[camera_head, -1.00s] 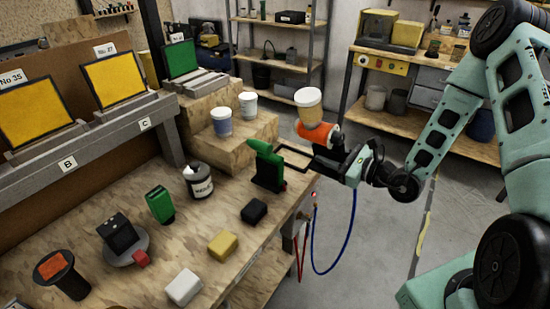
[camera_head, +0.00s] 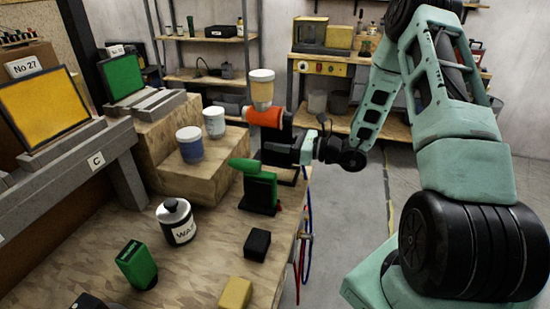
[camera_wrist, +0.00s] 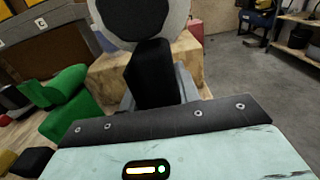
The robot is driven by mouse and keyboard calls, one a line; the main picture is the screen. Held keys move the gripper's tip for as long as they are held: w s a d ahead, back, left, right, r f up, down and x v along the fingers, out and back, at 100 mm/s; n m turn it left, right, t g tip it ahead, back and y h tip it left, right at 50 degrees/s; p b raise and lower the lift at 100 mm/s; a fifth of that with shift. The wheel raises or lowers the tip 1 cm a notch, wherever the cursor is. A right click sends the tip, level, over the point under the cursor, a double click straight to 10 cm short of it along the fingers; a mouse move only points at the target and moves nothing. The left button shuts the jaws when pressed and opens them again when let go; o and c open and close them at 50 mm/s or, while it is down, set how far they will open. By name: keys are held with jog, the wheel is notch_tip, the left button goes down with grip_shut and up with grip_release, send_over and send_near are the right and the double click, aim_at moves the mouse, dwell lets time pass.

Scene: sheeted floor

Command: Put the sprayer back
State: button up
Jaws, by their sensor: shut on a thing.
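The sprayer has an orange body (camera_head: 267,117) and a pale yellow cup with a white lid (camera_head: 262,88). My gripper (camera_head: 280,149) is shut on its black handle and holds it upright near the table's right edge. The sprayer is behind and above a green tool in a black base (camera_head: 261,188). In the wrist view, the black handle (camera_wrist: 153,75) stands between the fingers, and a round grey-white part shows at the top. A black bar shows below the gripper, behind the green tool; its link to the sprayer is unclear.
A wooden step block (camera_head: 200,170) holds two cups. A black-lidded jar (camera_head: 177,222), a green block (camera_head: 137,263), a black block (camera_head: 257,244) and a yellow block (camera_head: 236,293) stand on the table. Hoses (camera_head: 307,230) hang at its right edge. Floor to the right is open.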

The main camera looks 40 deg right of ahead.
aim_at(278, 156)
jog(key=shift+f, duration=2.2)
jog(key=shift+f, duration=0.15)
jog(key=o, duration=0.7)
jog(key=shift+c, duration=0.2)
jog(key=shift+s+d, duration=0.15)
jog(key=b+v, duration=0.2)
jog(key=v, duration=0.9)
jog(key=shift+s+d, duration=0.2)
jog(key=shift+s, duration=0.1)
